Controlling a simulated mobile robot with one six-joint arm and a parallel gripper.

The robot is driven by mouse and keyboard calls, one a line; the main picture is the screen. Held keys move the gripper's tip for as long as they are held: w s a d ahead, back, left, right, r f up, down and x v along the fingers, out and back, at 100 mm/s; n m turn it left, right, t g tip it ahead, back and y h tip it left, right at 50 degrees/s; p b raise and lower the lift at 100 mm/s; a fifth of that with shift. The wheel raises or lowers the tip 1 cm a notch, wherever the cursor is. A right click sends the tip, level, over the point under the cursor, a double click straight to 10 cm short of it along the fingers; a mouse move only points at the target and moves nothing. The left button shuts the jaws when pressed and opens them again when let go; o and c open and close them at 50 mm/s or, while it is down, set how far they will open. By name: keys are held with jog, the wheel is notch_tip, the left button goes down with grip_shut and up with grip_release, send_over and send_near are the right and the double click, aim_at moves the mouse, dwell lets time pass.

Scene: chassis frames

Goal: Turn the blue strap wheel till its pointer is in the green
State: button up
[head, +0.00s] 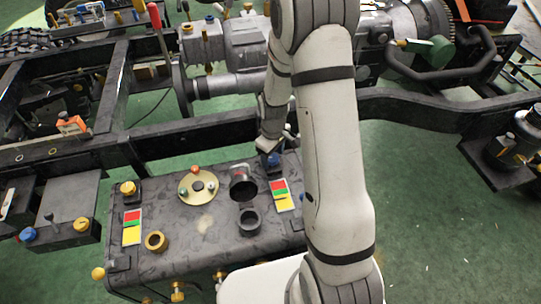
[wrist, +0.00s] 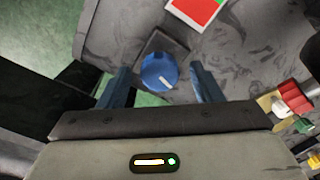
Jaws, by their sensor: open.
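The blue strap wheel (wrist: 157,71) is a round knob on a dark square base, seen in the wrist view. A short white pointer mark (wrist: 165,82) lies on its lower right part. My gripper (wrist: 160,68) is open, with one finger on each side of the wheel and a gap showing at both sides. A label with a red field (wrist: 198,8) and a bit of green lies above and right of the wheel, partly cut off. In the head view the wheel (head: 273,159) is small at the tank's back edge, just below my gripper (head: 277,145), and its pointer cannot be made out.
Red and green fittings (wrist: 295,100) show at right in the wrist view.

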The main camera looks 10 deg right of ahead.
aim_at(273, 158)
notch_tip(273, 158, up, 8)
jog(key=shift+f, duration=0.25)
